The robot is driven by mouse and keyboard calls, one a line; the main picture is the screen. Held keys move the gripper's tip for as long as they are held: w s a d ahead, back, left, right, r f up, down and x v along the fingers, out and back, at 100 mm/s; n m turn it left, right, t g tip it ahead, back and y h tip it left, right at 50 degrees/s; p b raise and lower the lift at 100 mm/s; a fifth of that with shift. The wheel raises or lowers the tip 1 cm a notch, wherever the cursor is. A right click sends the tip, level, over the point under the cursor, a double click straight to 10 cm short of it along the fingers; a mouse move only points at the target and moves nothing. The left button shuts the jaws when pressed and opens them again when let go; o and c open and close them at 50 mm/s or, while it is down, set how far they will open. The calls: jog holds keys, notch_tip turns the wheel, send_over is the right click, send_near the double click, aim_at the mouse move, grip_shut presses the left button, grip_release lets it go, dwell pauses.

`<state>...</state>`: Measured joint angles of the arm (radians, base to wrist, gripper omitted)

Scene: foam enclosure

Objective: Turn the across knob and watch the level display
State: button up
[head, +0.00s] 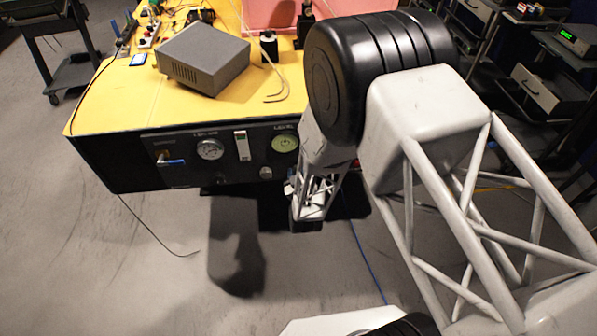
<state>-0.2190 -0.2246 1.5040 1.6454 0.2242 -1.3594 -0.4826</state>
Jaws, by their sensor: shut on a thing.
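The dark control panel (203,177) is on the front of the yellow-topped bench. The level display (284,144) is a round, greenish dial under a label, just left of my arm. My gripper (292,187) points at the panel's lower right, beside and below the dial. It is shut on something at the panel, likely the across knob. My wrist hides that thing and the right part of the panel, so I cannot see how the knob is turned. A small round knob (265,172) shows just left of my gripper, apart from it.
A white gauge (210,149), a small vertical indicator (242,146) and a blue-handled valve (171,161) are further left on the panel. A grey box (203,58) and a hooked rod (275,85) are on the bench top. The floor in front is clear except for thin cables.

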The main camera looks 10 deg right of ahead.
jog(key=shift+n, duration=1.1)
jog(key=o, duration=0.9)
jog(key=shift+s, duration=0.15)
jog(key=shift+s, duration=3.75)
